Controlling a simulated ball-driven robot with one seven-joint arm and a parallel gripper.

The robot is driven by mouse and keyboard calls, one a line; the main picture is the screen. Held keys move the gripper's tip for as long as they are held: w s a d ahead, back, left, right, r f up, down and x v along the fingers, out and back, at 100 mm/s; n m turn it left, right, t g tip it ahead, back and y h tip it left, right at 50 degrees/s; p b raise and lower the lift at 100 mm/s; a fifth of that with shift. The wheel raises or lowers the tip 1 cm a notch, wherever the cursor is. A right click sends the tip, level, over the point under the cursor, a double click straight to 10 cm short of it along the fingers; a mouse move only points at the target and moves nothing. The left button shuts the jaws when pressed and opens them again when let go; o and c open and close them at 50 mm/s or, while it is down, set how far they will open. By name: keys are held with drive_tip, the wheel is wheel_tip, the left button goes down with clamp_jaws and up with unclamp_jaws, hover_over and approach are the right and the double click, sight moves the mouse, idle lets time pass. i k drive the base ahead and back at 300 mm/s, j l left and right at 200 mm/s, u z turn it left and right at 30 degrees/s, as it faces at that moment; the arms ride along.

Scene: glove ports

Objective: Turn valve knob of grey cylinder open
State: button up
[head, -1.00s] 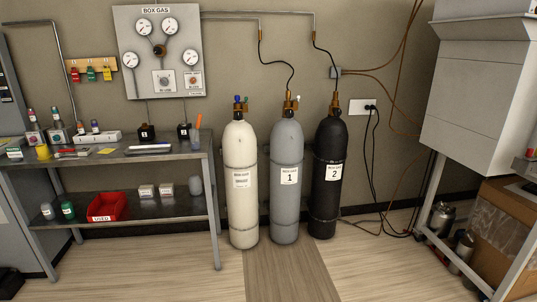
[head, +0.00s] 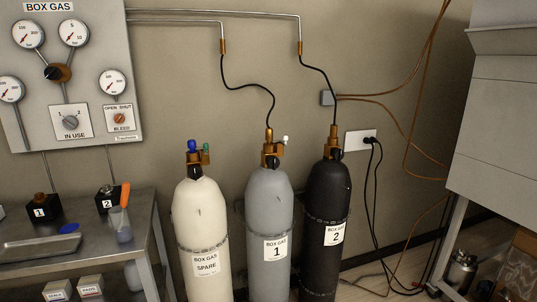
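The grey cylinder (head: 270,215) stands upright against the wall, labelled "BOX GAS 1", between a white and a black cylinder. On its top is a brass valve (head: 269,158) with a small white or pale knob (head: 285,140) on its right side and a dark part in front. A black hose (head: 262,90) rises from the valve to a pipe on the wall. Whether the valve is open or shut cannot be told. My gripper is not in view.
The white spare cylinder (head: 202,225) stands left, the black cylinder (head: 327,215) right. A metal bench (head: 145,235) is at lower left, a gauge panel (head: 85,125) above it. A large white cabinet (head: 505,140) is at right, with cables hanging between.

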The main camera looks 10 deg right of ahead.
sight(273, 162)
drive_tip(key=i+l+z, duration=0.1)
drive_tip(key=i+z, duration=0.2)
drive_tip(key=i, duration=0.4)
drive_tip(key=i+z, duration=0.3)
drive_tip(key=i, duration=0.4)
drive_tip(key=i+j+z, duration=0.3)
drive_tip(key=i, duration=0.4)
